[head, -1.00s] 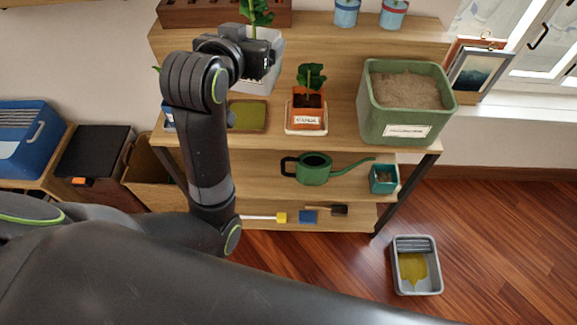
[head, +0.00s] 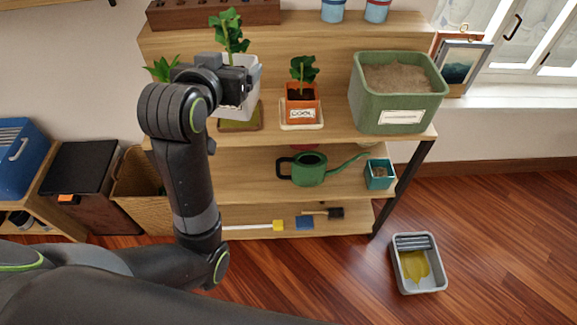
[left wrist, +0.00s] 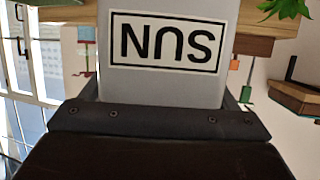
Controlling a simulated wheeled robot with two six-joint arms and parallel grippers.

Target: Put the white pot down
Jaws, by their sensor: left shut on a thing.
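The white pot (head: 237,112) holds a leafy green plant (head: 232,32). It is upright at the left part of the shelf's upper board, over the brown tray with an olive inside (head: 240,128). I cannot tell whether its base touches the tray. My left gripper (head: 244,82) is shut on the pot and hides part of its front. In the left wrist view the pot (left wrist: 165,88) fills the top middle, its SUN label upside down, against the gripper (left wrist: 165,122). My right gripper is not in view.
An orange pot (head: 301,107) on a saucer stands to the right, and a green soil bin (head: 399,95) further right. Another green plant (head: 162,68) shows behind my arm at left. A green watering can (head: 312,171) is on the board below. A grey tub (head: 418,264) is on the floor.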

